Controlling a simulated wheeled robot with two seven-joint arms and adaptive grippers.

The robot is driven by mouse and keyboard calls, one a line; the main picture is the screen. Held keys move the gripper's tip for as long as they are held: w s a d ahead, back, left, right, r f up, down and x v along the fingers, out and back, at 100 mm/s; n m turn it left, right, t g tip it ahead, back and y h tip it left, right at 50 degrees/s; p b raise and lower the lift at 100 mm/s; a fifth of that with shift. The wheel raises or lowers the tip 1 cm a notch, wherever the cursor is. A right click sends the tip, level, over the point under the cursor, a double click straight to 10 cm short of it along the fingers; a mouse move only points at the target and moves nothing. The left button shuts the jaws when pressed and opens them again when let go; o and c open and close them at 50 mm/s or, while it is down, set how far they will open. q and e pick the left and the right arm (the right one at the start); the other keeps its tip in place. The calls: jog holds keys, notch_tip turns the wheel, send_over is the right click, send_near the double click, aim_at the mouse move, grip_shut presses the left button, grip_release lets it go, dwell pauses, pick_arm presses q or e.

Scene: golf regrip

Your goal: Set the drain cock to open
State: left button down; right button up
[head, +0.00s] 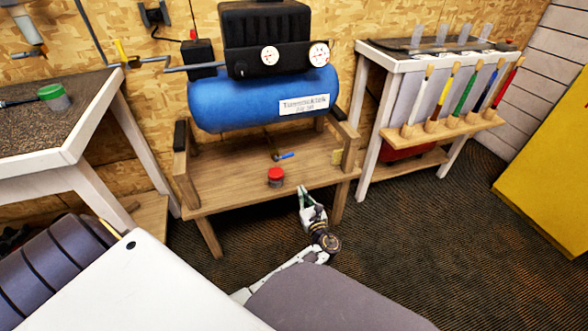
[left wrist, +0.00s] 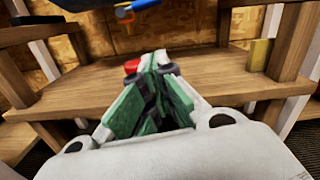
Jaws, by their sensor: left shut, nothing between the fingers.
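The drain cock hangs under the blue air compressor tank (head: 245,103), and its small blue handle (head: 286,155) points sideways to the right. In the left wrist view the blue handle (left wrist: 140,5) shows at the top edge, beside an orange and brass-coloured valve body (left wrist: 123,14), partly cut off. My left gripper (head: 303,190) is at the front edge of the wooden stand, below and in front of the cock and apart from it. In the left wrist view its green-padded fingers (left wrist: 158,65) meet at the tips, with nothing held.
A red-lidded can (head: 276,177) stands on the wooden stand (head: 235,185), left of my left gripper. The stand has raised posts at both ends.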

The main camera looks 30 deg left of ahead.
aim_at(284, 156)
pick_arm(q)
jog(key=shift+a, duration=0.1)
jog(key=w+a+r+b, duration=0.3)
jog(key=w+a, duration=0.3)
jog(key=a, duration=0.2)
jog(key=shift+w+a+r, duration=0.2)
jog(key=shift+a+r, duration=0.05)
jog(key=shift+r, duration=0.4)
pick_arm(e)
notch_tip(284, 156, down, 6)
jog(key=a+t+y, duration=0.1)
jog(key=shift+w+a+f+m+t, duration=0.25)
jog(key=shift+w+a+m+t, duration=0.05)
jog(key=shift+w+a, duration=0.05)
pick_arm(q)
jog(key=shift+a, duration=0.1)
pick_arm(e)
jog(key=shift+s+d, duration=0.1)
jog(key=shift+d, duration=0.1)
pick_arm(q)
jog(key=shift+w+r+n, duration=0.1)
jog(key=shift+r+n, duration=0.05)
jog(key=shift+n, duration=0.25)
pick_arm(e)
jog(key=shift+d, duration=0.5)
jog(key=shift+d+r, duration=0.1)
